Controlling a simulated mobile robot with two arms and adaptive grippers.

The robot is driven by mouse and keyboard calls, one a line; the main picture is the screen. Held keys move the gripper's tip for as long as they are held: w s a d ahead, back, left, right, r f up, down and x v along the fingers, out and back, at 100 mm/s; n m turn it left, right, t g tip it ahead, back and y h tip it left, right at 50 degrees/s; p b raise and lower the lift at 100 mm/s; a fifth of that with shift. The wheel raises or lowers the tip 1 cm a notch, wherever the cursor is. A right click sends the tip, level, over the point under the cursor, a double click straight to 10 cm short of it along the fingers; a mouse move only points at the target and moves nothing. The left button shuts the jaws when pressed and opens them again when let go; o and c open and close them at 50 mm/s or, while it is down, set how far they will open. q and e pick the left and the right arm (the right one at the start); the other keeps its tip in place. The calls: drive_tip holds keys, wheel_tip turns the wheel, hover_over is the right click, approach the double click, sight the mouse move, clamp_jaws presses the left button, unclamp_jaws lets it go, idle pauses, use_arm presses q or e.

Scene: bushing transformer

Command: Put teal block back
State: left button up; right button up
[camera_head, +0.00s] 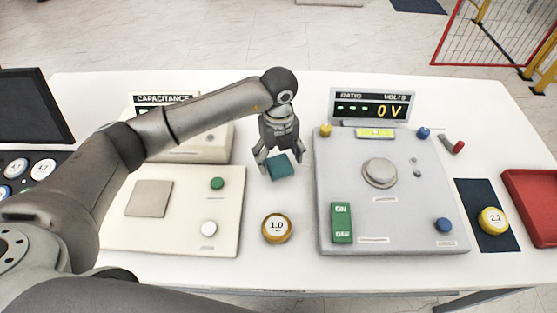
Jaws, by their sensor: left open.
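The teal block (281,167) is in the middle of the white table, in the gap between the two instrument panels. My left gripper (275,162) points down right at the block, with its fingers apart. One finger is at the block's left and the other at its right back. Whether the fingers touch the block, and whether the block rests on the table, I cannot tell. The gripper hides part of the block's back edge. My right gripper is not in view.
A ratio meter panel (395,225) with a display reading 0 V stands right of the block. A beige capacitance panel (118,226) is at left. A dark mat (476,196) and red tray (539,207) are at right.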

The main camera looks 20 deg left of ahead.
sight(279, 163)
use_arm(q)
wheel_tip(279, 163, up, 10)
drive_tip(key=b, duration=0.2)
drive_tip(key=shift+r+b, duration=0.25)
drive_tip(key=shift+b, duration=0.1)
drive_tip(key=shift+r, duration=0.1)
